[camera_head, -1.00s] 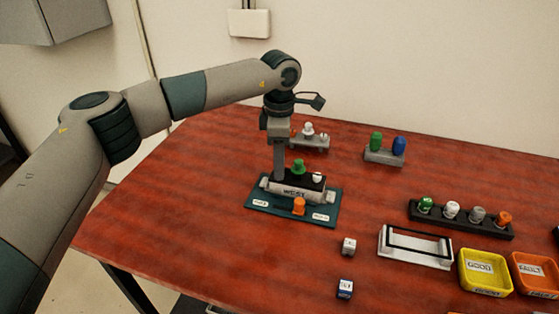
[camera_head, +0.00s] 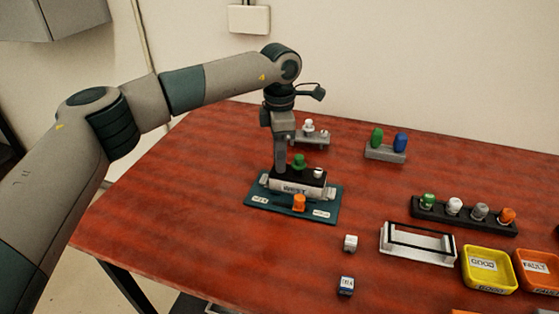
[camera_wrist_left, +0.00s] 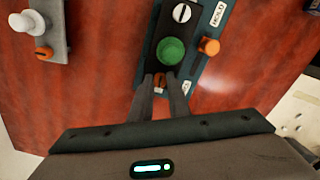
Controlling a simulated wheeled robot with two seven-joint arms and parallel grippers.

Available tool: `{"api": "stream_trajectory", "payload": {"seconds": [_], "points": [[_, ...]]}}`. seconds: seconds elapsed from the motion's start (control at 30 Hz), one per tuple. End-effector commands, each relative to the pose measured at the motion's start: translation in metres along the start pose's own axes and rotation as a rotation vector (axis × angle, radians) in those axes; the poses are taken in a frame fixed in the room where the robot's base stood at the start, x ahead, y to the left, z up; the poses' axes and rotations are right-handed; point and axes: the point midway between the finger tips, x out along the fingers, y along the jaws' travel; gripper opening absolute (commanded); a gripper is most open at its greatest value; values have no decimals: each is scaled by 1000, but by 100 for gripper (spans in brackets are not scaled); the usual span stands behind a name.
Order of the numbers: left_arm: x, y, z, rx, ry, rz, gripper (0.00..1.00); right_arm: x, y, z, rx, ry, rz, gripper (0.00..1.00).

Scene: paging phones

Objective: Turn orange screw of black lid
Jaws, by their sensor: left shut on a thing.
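The black lid (camera_head: 313,180) lies on a white block in a dark teal fixture (camera_head: 260,209), and it also shows in the wrist view (camera_wrist_left: 146,49). It carries a green knob (camera_head: 299,161) and a white slotted screw (camera_wrist_left: 181,13). The orange screw (camera_wrist_left: 160,78) is at the lid's near end in the wrist view, between the fingertips and partly hidden by them. My left gripper (camera_wrist_left: 161,77) points down and is shut on this orange screw. A separate orange knob (camera_head: 299,203) stands on the fixture's front. My right gripper is not in view.
Two small cubes (camera_head: 351,242) lie to the right of the fixture. A white frame (camera_head: 417,255), a yellow tray (camera_head: 487,288), an orange tray (camera_head: 540,290) and a black rack of knobs (camera_head: 430,213) stand further right. Two small grey stands are behind.

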Motion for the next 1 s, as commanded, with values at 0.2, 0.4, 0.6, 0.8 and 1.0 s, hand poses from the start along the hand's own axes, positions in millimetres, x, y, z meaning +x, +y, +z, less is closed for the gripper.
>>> {"api": "stream_trajectory", "payload": {"seconds": [0.2,0.4,0.6,0.8,1.0], "points": [[3,0,0,-183,0,1,0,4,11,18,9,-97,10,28],[3,1,0,-373,-1,2,0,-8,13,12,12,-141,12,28],[3,0,0,-563,-1,0,0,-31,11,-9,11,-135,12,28],[2,1,0,-753,-1,1,0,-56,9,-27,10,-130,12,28],[2,1,0,-943,-1,1,0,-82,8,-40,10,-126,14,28]]}}
